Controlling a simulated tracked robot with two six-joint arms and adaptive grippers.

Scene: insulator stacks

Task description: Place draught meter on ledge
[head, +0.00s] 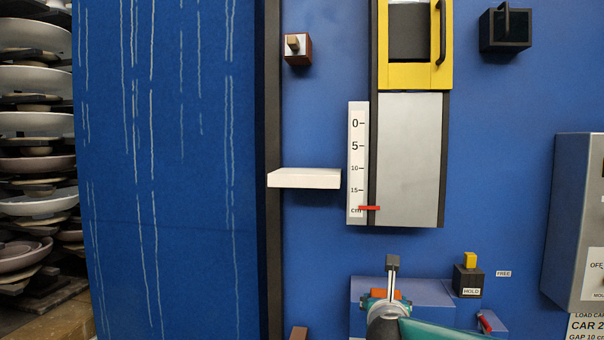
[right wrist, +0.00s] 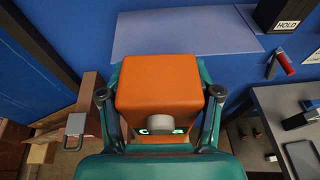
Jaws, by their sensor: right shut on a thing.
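The draught meter appears to be the orange box (right wrist: 160,88) with a grey round stub and small lit marks, held between the fingers of my right gripper (right wrist: 160,105). In the head view my right gripper (head: 386,298) is low, right of centre, in front of a blue shelf, and mostly hides the orange box (head: 384,293). A white ledge (head: 304,179) juts from the blue wall, higher and to the left of this gripper; its visible top is bare. My left gripper is not in view.
A ruler scale (head: 356,145) with a red pointer stands right of the ledge, beside a grey panel (head: 410,160) under a yellow frame. A dark post (head: 268,200) borders the ledge's left. A black HOLD block (head: 468,280) and grey cabinet (head: 580,220) are farther right.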

